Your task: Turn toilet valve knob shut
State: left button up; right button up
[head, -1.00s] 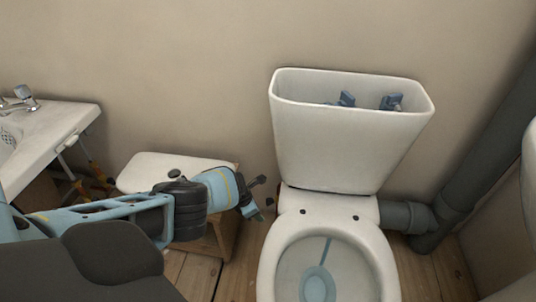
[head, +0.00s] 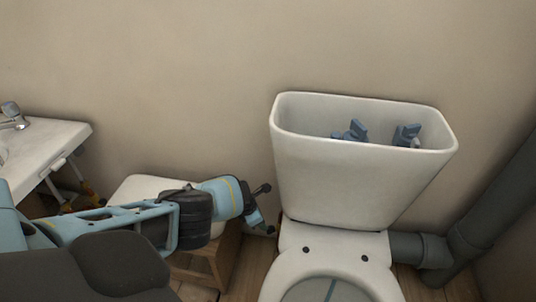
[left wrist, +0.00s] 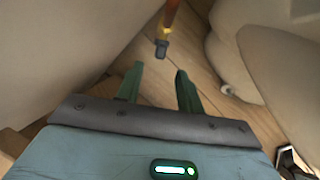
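In the left wrist view a grey valve knob (left wrist: 162,49) sits at the end of a yellow fitting on a copper-coloured pipe (left wrist: 171,12). The knob lies just beyond the fingertips of my left gripper (left wrist: 159,69), roughly in line with the gap between them. The two fingers are spread and nothing is between them. I cannot make out the knob there. My right gripper is not in view.
A white lid (head: 150,190) rests on a wooden stool (head: 222,262) left of the toilet, behind my left arm. A sink (head: 50,145) is at far left. A grey waste pipe (head: 490,215) runs at right. Blue fittings (head: 350,132) stand inside the cistern.

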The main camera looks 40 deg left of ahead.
aim_at(270, 229)
pick_arm(q)
jog(key=b+x, duration=0.5)
jog(key=x, duration=0.2)
jog(key=shift+f+b, duration=0.15)
jog(key=shift+b, duration=0.2)
jog(key=shift+c, duration=0.3)
grip_shut()
